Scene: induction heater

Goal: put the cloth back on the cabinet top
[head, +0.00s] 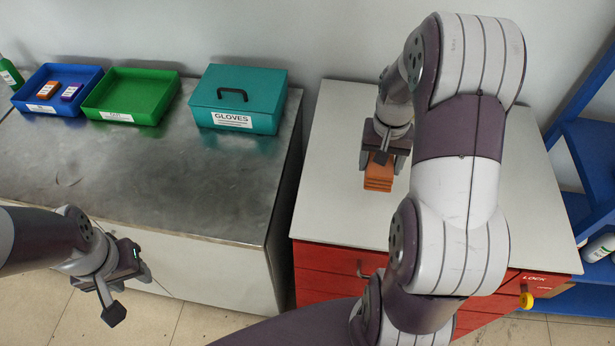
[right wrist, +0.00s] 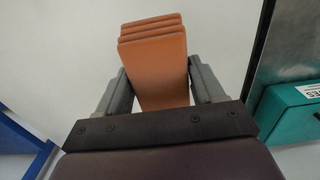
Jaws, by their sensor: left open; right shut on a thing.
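The cloth (head: 379,178) is orange and folded in several layers. It is at the white top of the red cabinet (head: 335,150), left of its middle. My right gripper (head: 383,160) is shut on the cloth, pointing down at the cabinet top. In the right wrist view the cloth (right wrist: 155,65) sits between the two grey fingers, with its layered end outward. I cannot tell whether the cloth touches the top. My left gripper (head: 128,298) is open and empty, low in front of the metal bench.
The metal bench (head: 150,185) at left holds a teal GLOVES box (head: 240,98), a green tray (head: 130,95) and a blue tray (head: 57,88). Blue shelving (head: 590,150) stands at right. My right arm hides part of the top.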

